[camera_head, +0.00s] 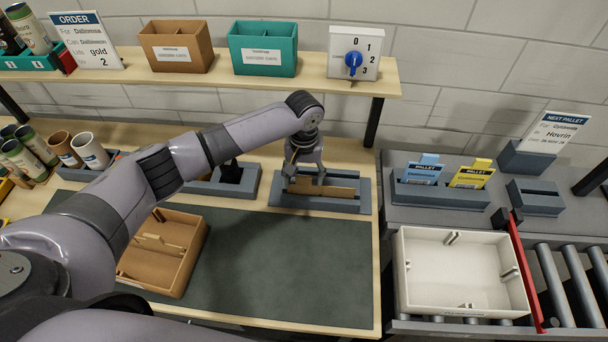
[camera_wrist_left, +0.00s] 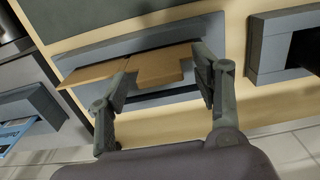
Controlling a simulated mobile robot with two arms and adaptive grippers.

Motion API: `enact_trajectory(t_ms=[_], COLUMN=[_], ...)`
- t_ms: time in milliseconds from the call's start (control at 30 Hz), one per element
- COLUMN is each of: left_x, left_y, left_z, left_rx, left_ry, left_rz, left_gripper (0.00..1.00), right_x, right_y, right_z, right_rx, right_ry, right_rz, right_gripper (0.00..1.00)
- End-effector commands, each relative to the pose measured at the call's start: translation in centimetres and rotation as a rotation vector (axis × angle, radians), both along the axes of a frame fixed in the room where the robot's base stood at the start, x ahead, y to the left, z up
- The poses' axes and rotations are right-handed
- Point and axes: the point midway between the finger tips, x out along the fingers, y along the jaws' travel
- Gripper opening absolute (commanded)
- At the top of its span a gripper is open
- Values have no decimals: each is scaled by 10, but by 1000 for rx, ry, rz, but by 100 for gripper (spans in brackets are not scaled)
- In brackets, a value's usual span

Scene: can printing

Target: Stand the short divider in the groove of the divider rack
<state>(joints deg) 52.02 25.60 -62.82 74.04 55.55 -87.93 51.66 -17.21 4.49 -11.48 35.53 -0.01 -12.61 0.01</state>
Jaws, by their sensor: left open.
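The divider rack (camera_head: 362,196) is a blue-grey block at the back of the bench. Brown cardboard (camera_head: 330,190) stands in its groove; it also shows in the left wrist view (camera_wrist_left: 160,66), where it has a stepped edge. I cannot tell whether this is one divider or two, or which is the short one. My left gripper (camera_head: 305,178) is over the left part of the rack. In the left wrist view its fingers (camera_wrist_left: 160,82) are spread, with cardboard between and beyond them. The fingers partly hide the cardboard. My right gripper is not in view.
A brown box (camera_head: 193,262) with cardboard partitions stands at the left of the dark mat (camera_head: 290,265). A grey holder (camera_head: 248,186) with a black slot is left of the rack. A white crate (camera_head: 460,275) is at the right. The mat's middle is clear. A shelf runs above.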

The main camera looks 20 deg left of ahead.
Motion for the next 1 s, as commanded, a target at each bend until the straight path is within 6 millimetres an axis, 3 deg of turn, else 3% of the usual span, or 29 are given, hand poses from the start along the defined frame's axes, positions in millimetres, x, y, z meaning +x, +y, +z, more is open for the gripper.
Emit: enact_trajectory(t_ms=[267,700,1000], left_x=[1,1,0], left_y=[-1,0,0], left_z=[12,99,120], left_rx=[-1,0,0], left_ry=[-3,-3,0], left_rz=[-1,0,0], left_gripper=[59,59,59], right_x=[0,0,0], right_y=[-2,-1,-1], right_z=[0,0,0], right_rx=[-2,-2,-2], right_ry=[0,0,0], right_rz=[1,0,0], right_gripper=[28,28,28])
